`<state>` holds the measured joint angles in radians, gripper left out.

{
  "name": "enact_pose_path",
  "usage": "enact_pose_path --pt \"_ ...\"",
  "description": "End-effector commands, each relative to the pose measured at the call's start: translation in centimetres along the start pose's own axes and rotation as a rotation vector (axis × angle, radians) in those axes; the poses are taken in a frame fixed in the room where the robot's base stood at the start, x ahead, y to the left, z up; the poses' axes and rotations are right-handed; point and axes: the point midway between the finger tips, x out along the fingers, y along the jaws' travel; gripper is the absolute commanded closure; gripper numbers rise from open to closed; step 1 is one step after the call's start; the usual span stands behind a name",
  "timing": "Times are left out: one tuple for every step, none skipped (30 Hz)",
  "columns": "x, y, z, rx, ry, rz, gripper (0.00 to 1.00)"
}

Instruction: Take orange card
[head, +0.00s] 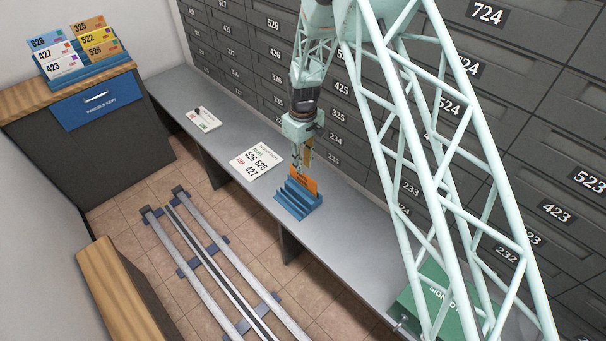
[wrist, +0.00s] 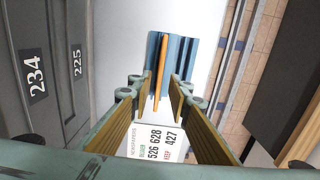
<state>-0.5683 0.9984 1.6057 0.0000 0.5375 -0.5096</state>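The orange card (head: 303,183) stands upright in a blue slotted holder (head: 297,203) on the grey bench. In the wrist view the card (wrist: 160,62) appears edge-on as a thin orange strip, with the blue holder (wrist: 180,55) around it. My gripper (head: 303,160) is directly above the holder, pointing down. In the wrist view my gripper (wrist: 156,90) is open, with its two fingers on either side of the card's line and gaps visible on both sides. Whether the fingertips reach down past the card's top edge is hard to tell.
A printed sheet (head: 257,163) lies on the bench left of the holder, and a smaller sheet (head: 203,121) lies farther left. Grey numbered mailboxes (head: 350,125) rise behind the bench. A cabinet (head: 95,125) carries a rack of coloured cards (head: 85,65). A green box (head: 440,300) is at right.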

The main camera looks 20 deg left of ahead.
Motion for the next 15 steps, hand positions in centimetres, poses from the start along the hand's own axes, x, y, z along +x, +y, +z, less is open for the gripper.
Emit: enact_pose_path --pt "0.5 0.0 0.0 0.0 -0.001 0.0 0.82" --pt "0.7 0.0 0.0 0.0 0.0 0.0 0.82" --pt "1.0 0.0 0.0 0.0 0.0 0.0 0.82" --pt "1.2 0.0 0.0 0.0 0.0 0.0 0.82" --pt "1.4 0.0 0.0 0.0 0.0 0.0 0.82" --pt "1.7 0.0 0.0 0.0 0.0 0.0 0.82" --pt "1.9 0.0 0.0 0.0 0.0 0.0 0.82" --pt "2.1 0.0 0.0 0.0 0.0 0.0 0.82" --pt "2.4 0.0 0.0 0.0 0.0 0.0 0.82" --pt "2.6 0.0 0.0 0.0 0.0 0.0 0.82" --pt "2.8 0.0 0.0 0.0 0.0 0.0 0.82" --pt "3.1 0.0 0.0 0.0 0.0 0.0 0.82" --pt "3.4 0.0 0.0 0.0 -0.001 0.0 0.82" --pt "3.6 0.0 0.0 0.0 -0.001 0.0 0.82" --pt "3.9 0.0 0.0 0.0 -0.001 0.0 0.82"
